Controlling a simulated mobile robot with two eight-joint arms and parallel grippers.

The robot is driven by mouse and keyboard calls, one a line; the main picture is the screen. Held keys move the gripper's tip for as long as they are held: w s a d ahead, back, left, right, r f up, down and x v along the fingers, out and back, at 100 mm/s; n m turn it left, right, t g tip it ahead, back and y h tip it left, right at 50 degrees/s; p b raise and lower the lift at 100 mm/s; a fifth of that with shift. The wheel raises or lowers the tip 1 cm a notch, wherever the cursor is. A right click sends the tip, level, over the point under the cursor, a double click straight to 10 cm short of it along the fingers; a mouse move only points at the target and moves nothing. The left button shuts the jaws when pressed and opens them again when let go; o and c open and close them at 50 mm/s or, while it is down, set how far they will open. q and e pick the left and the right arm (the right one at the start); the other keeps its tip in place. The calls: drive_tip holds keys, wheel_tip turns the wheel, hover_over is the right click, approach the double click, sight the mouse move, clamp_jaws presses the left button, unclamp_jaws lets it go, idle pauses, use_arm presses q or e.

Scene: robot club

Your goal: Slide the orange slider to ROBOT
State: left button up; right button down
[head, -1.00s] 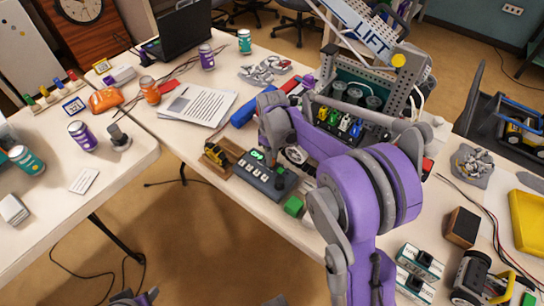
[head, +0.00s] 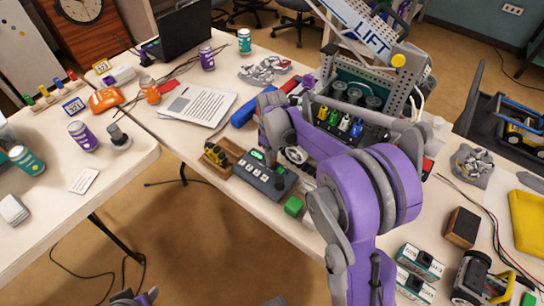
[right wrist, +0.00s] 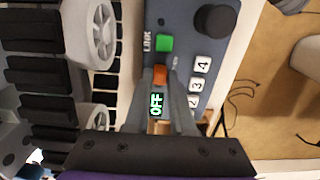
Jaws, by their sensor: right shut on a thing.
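A blue-grey control box (head: 262,182) lies on the table with a row of white number keys and a black knob; it also fills the middle of the right wrist view (right wrist: 191,18). Its orange slider (right wrist: 160,76) sits between a green square marked LINK and a lit green display reading OFF (right wrist: 156,104). My right gripper (right wrist: 160,84) is shut on the orange slider from above. In the head view my right gripper (head: 274,160) is over the box, partly hidden by my arm. Only a bit of my left arm shows at the bottom edge; its gripper is not visible.
A grey-framed robot (head: 360,95) with a LIFT sign stands behind my right arm. Papers (head: 197,102) and cans are farther left.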

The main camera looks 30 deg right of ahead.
drive_tip(key=shift+w+a, duration=0.25)
drive_tip(key=shift+w, duration=0.4)
drive_tip(key=shift+w+a, duration=0.2)
drive_tip(key=shift+w, duration=0.4)
drive_tip(key=c, duration=1.1)
unclamp_jaws()
drive_tip(key=o, duration=0.3)
drive_tip(key=shift+o, duration=0.2)
drive_tip(key=shift+r, duration=0.1)
wheel_tip(320, 180, up, 11)
drive_tip(key=shift+p, duration=0.35)
